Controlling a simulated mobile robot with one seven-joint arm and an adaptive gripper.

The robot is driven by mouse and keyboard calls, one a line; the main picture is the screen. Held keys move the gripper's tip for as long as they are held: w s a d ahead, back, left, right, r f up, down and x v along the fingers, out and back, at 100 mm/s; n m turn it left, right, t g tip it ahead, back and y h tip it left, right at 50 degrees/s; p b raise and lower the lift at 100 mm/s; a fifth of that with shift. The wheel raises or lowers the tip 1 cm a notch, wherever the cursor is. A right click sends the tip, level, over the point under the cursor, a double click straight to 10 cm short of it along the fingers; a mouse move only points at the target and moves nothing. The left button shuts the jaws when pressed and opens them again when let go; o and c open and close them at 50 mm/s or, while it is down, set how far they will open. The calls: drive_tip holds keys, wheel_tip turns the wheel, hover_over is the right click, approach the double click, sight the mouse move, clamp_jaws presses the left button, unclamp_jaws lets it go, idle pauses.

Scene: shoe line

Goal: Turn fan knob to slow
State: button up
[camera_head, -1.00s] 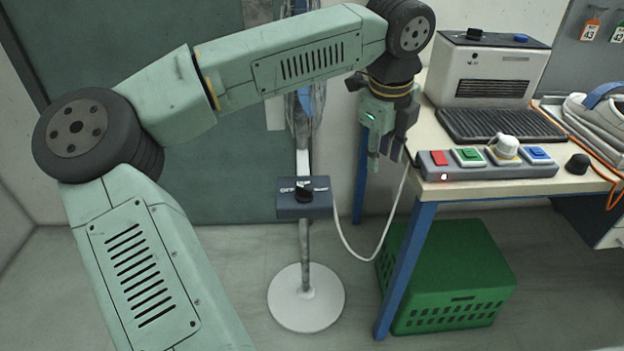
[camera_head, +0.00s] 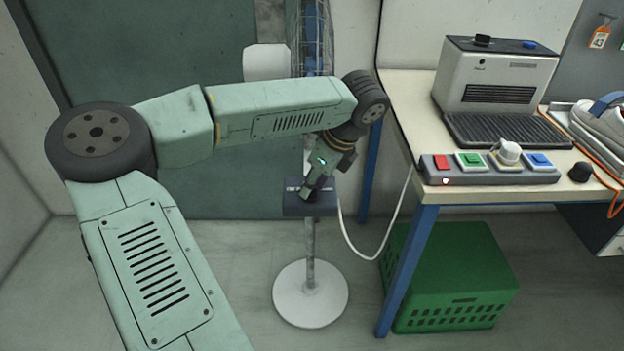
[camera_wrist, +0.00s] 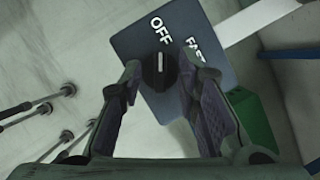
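The fan's dark blue control box (camera_head: 296,211) is fixed on the fan's pole in the head view, with my gripper (camera_head: 316,188) right over it. In the wrist view the box (camera_wrist: 201,84) fills the upper middle, with white "OFF" and "FAST" labels; no "slow" label shows. The round black knob (camera_wrist: 160,71) has a white pointer line that points up in the picture, toward the OFF label. My gripper (camera_wrist: 163,72) is open, with one finger on each side of the knob. A gap shows on both sides. The knob is hidden in the head view.
The fan's round white base (camera_head: 310,294) stands on the floor, with its wire cage (camera_head: 312,40) above. A white cable (camera_head: 372,255) runs from the box toward the workbench (camera_head: 480,197). A green crate (camera_head: 455,280) is under the bench.

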drive_tip(key=shift+f, duration=0.2)
clamp_jaws()
idle(0.3)
